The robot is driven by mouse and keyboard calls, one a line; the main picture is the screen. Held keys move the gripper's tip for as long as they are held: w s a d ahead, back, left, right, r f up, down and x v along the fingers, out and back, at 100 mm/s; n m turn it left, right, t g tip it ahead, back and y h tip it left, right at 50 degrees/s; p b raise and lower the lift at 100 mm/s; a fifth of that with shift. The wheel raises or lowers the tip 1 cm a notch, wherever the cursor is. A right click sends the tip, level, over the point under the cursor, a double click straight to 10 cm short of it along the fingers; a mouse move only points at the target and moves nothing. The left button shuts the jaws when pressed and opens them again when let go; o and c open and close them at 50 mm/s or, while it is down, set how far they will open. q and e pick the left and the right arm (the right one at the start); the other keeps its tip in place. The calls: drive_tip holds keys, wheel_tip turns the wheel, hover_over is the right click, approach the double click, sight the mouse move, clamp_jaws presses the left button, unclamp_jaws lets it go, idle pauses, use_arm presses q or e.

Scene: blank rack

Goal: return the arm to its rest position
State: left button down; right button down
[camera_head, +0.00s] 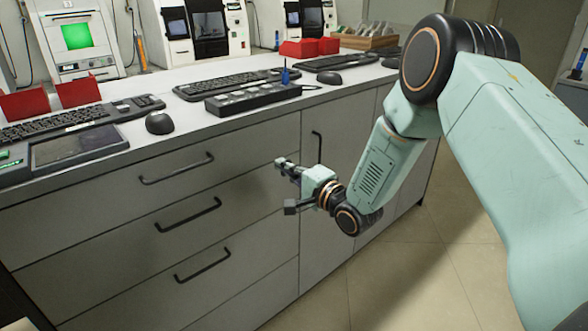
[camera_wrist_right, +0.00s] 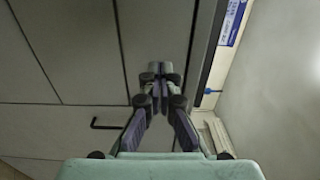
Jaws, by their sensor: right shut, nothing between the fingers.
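My right arm (camera_head: 400,160) comes in from the right in the head view and bends down in front of the cabinet. Its gripper (camera_head: 284,184) hangs below the counter edge, in front of the drawers and the door, apart from the handles as far as I can tell. In the right wrist view the two fingertips (camera_wrist_right: 161,70) meet with nothing between them. My left gripper is not in view.
The grey cabinet has drawers with black handles (camera_head: 188,214) and a door with an upright handle (camera_head: 316,147). On the counter are keyboards (camera_head: 235,83), a mouse (camera_head: 159,123), a black box (camera_head: 252,98) and red bins (camera_head: 77,92). Tiled floor (camera_head: 420,285) is clear at the lower right.

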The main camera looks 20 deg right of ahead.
drive_tip(key=s+f+n+g+h, duration=0.4)
drive_tip(key=s+f+n+g, duration=0.55)
drive_tip(key=s+f, duration=0.95)
drive_tip(key=s+f+n+g, duration=0.2)
drive_tip(key=s+f+g, duration=0.2)
drive_tip(key=s, duration=0.9)
drive_tip(key=s+a+f+n+g+h, duration=0.1)
drive_tip(key=s+f+n+g, duration=0.1)
drive_tip(key=s, duration=1.2)
drive_tip(key=shift+s+a+f+g+h, duration=0.25)
drive_tip(key=shift+a+f+g+h, duration=0.05)
drive_tip(key=shift+f+g, duration=0.55)
drive_tip(key=shift+n, duration=0.25)
